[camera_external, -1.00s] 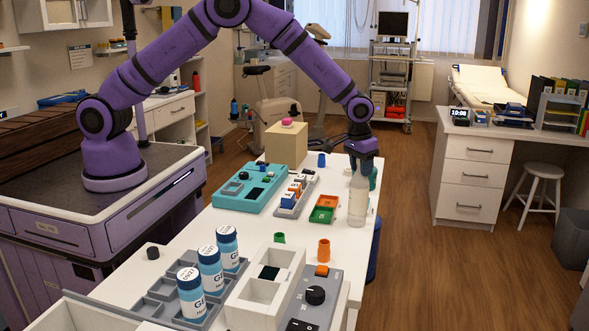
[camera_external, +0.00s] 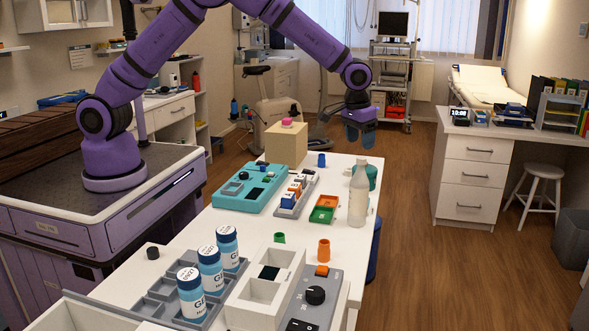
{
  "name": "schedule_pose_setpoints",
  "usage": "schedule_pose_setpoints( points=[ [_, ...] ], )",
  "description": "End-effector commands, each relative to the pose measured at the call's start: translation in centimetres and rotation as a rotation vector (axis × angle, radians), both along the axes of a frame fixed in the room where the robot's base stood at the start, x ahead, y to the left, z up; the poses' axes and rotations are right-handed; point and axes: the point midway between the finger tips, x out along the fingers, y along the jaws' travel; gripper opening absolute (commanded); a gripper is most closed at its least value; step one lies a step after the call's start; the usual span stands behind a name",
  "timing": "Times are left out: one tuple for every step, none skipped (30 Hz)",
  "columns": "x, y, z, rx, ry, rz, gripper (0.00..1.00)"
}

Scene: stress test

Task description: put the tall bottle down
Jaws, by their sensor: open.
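The tall bottle (camera_external: 358,198) is pale and translucent with a narrow neck. It stands upright on the white table (camera_external: 220,292) near its right edge. My gripper (camera_external: 358,143) is open and empty, above the bottle and apart from it. The bottle's top is uncovered and clear of the fingers.
A green round object (camera_external: 371,176) stands just behind the bottle. An orange and green tray (camera_external: 325,208) lies to its left, with a teal box (camera_external: 250,188) further left. Blue-capped jars (camera_external: 210,268) stand in a grey rack at the front. Free table lies in front of the bottle.

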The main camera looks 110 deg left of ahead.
Motion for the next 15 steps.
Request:
schedule_pose_setpoints(
  points=[
    [-0.1, -0.1, 0.9, 0.001, -0.002, 0.000, 0.62],
    [-0.1, -0.1, 1.4, 0.001, -0.002, 0.000, 0.62],
    [-0.2, -0.2, 1.8, 0.000, -0.001, 0.000, 0.62],
    [-0.2, -0.2, 2.1, 0.000, -0.001, 0.000, 0.62],
    [-0.2, -0.3, 2.4, 0.000, -0.001, 0.000, 0.62],
    [-0.3, -0.3, 2.7, 0.000, -0.001, 0.000, 0.62],
    [-0.3, -0.3, 2.9, 0.000, -0.001, 0.000, 0.62],
    [-0.3, -0.4, 3.1, 0.001, -0.001, 0.000, 0.62],
    [-0.3, -0.4, 3.3, 0.000, 0.000, 0.000, 0.62],
    [-0.4, -0.4, 3.3, 0.000, 0.000, 0.000, 0.62],
    [-0.4, -0.4, 3.4, 0.000, 0.000, 0.000, 0.62],
    [-0.4, -0.4, 3.4, 0.000, 0.000, 0.000, 0.62],
    [-0.4, -0.4, 3.4, 0.000, 0.000, 0.000, 0.62],
    [-0.4, -0.4, 3.4, 0.000, 0.000, 0.000, 0.62],
    [-0.4, -0.4, 3.5, 0.000, 0.000, -0.001, 0.62]
  ],
)
